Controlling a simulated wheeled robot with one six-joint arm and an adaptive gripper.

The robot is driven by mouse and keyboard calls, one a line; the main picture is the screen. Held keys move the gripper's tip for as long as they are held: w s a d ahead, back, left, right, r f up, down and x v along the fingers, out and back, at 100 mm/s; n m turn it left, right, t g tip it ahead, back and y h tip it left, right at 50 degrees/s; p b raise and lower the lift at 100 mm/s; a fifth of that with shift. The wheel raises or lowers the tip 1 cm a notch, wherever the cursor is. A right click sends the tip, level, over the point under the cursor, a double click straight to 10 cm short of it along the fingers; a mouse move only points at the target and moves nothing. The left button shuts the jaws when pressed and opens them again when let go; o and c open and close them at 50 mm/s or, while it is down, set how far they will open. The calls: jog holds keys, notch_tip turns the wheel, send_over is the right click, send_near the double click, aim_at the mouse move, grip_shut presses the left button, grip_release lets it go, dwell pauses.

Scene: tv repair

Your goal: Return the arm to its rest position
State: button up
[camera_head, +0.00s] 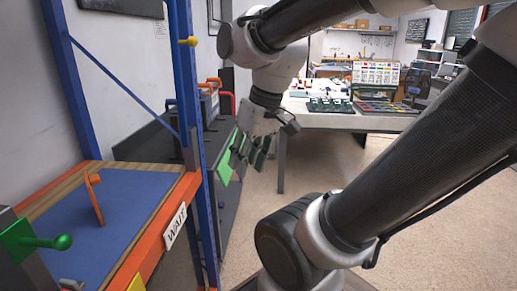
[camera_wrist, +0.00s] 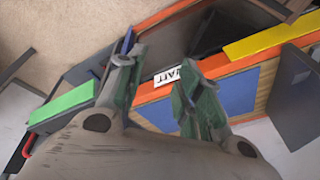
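My gripper (camera_head: 245,157) hangs in the air in the middle of the head view, right of the blue upright of a rack. Its fingers with green pads point down. In the wrist view my gripper (camera_wrist: 158,60) shows two fingers apart with nothing between them. A white WAIT sign (camera_wrist: 180,75) shows beyond the gap. My arm is bent and raised, its dark links crossing the right side of the head view. Nothing is held.
A rack with an orange rim and blue mat (camera_head: 120,215) stands at left, bearing the WAIT sign (camera_head: 175,226). An orange upright piece (camera_head: 95,198) and green knob (camera_head: 62,242) are there. A white table (camera_head: 345,121) with parts stands behind. Open floor (camera_head: 390,255) lies right.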

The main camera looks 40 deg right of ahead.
jog(key=shift+s+d+r+t+h, duration=0.1)
jog(key=shift+d+r+t+h, duration=0.35)
jog(key=shift+d, duration=0.25)
jog(key=shift+s+d+r+t+h, duration=0.1)
jog(key=shift+d+r+t+h, duration=0.2)
jog(key=shift+d+r, duration=0.3)
dwell(0.4)
